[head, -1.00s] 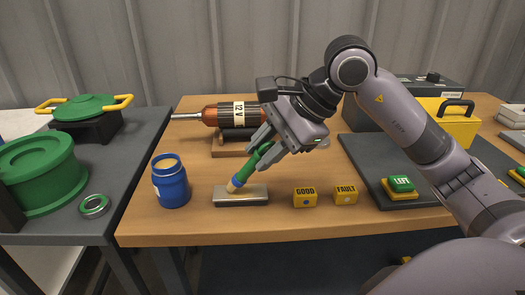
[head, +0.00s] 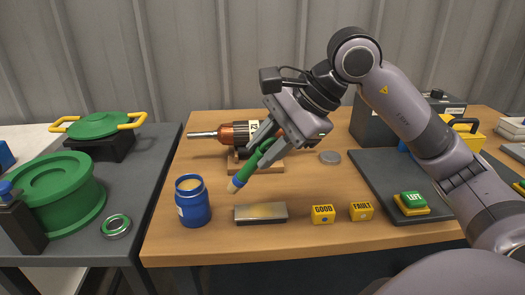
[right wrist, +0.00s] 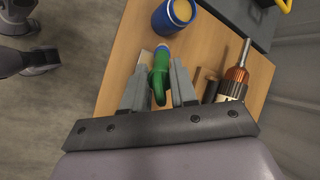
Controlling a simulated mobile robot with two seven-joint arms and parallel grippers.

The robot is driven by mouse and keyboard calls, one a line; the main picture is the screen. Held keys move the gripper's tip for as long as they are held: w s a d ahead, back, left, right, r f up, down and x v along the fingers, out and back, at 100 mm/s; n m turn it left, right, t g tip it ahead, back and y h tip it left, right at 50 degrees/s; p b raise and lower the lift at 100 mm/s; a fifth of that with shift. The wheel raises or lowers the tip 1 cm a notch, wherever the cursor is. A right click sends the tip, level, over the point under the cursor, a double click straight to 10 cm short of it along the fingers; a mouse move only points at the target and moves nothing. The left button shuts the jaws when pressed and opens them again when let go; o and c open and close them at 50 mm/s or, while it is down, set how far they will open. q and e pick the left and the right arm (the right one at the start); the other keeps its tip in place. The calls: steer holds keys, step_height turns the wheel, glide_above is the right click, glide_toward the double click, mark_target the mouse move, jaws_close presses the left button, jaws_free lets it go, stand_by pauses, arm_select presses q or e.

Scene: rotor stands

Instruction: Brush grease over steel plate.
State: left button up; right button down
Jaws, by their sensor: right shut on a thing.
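My right gripper (head: 265,150) is shut on the brush (head: 249,166), which has a green handle, a blue collar and a tan tip. The brush slants down to the left, its tip apart from the steel plate (head: 261,214) and above and left of its left end. The plate is a flat, shiny block on the wooden table. The open blue grease jar (head: 194,204) stands left of the plate, with tan grease inside. In the right wrist view, the brush (right wrist: 159,78) sits between my fingers and points towards the jar (right wrist: 174,16). My left gripper is not in view.
Yellow GOOD (head: 323,215) and FAULT (head: 361,211) blocks stand right of the plate. A rotor (head: 236,134) lies on a stand behind. A dark mat (head: 385,177) holds a green LEFT button (head: 412,199). Green pots stand on the grey left table (head: 150,170).

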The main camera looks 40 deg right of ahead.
step_height(320, 180, up, 2)
steer(key=shift+r+p, duration=0.1)
steer(key=shift+p, duration=0.4)
steer(key=shift+r, duration=0.3)
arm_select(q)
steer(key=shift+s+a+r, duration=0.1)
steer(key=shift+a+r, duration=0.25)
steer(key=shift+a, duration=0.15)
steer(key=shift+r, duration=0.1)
arm_select(e)
steer(key=shift+w+a+r+p, duration=0.1)
steer(key=shift+r+p, duration=0.05)
steer(key=shift+p, duration=0.55)
steer(key=shift+w+a+r+g+p, duration=0.15)
steer(key=shift+w+r+g+p, duration=0.15)
steer(key=shift+p, duration=0.9)
steer(key=w+g+p, duration=0.1)
steer(key=p, duration=0.2)
steer(key=shift+a+h, duration=0.3)
steer(key=shift+h, duration=0.1)
steer(key=shift+w+a+f+g+p, duration=0.15)
steer(key=shift+w+f+g+p, duration=0.15)
steer(key=shift+p, duration=0.65)
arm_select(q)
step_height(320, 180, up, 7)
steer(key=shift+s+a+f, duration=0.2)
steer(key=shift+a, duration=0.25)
